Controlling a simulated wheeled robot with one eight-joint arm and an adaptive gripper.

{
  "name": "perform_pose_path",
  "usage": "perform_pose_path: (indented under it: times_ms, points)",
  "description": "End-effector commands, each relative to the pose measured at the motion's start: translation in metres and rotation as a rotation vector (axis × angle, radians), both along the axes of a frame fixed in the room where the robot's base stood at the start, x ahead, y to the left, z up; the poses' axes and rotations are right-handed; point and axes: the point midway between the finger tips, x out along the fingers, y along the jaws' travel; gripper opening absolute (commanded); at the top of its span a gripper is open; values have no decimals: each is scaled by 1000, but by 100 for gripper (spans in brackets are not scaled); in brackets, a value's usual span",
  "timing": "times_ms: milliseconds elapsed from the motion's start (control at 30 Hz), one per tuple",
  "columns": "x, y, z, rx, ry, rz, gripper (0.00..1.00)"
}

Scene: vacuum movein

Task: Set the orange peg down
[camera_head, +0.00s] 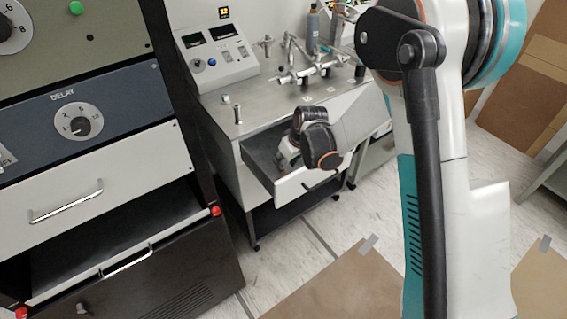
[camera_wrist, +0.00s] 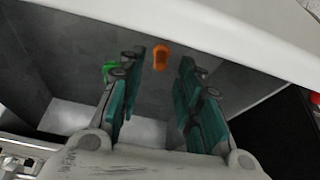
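The orange peg (camera_wrist: 160,57) shows in the wrist view inside the open grey drawer (camera_wrist: 60,75), near the drawer's white wall. My gripper (camera_wrist: 160,75) has its two teal fingers spread wide apart. The peg appears in the gap between the fingertips, with clear space on both sides and no finger touching it. A green object (camera_wrist: 109,68) shows beside the left finger, partly hidden by it. In the head view the drawer (camera_head: 262,163) is pulled out of the metal cart, and my wrist is over it. The peg is hidden there.
The metal cart (camera_head: 228,112) carries a control box (camera_head: 216,52), pipe fittings (camera_head: 300,72) and a bottle (camera_head: 312,30). A dark cabinet at left has an open lower drawer (camera_head: 125,245) with red corner knobs (camera_head: 215,210). Cardboard sheets (camera_head: 340,290) lie on the floor.

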Motion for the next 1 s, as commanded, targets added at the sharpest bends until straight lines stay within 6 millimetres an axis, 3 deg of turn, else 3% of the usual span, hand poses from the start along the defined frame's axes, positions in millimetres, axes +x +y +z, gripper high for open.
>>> perform_pose_path:
  times_ms: [100,300,500,800,1000]
  points:
    - [-8,-7,29,0,0,-1,32]
    - [-20,-16,63,0,0,0,32]
    - [-26,-21,82,0,0,0,32]
    - [-29,-25,92,1,-2,-9,32]
    - [-49,-46,137,3,-21,-85,32]
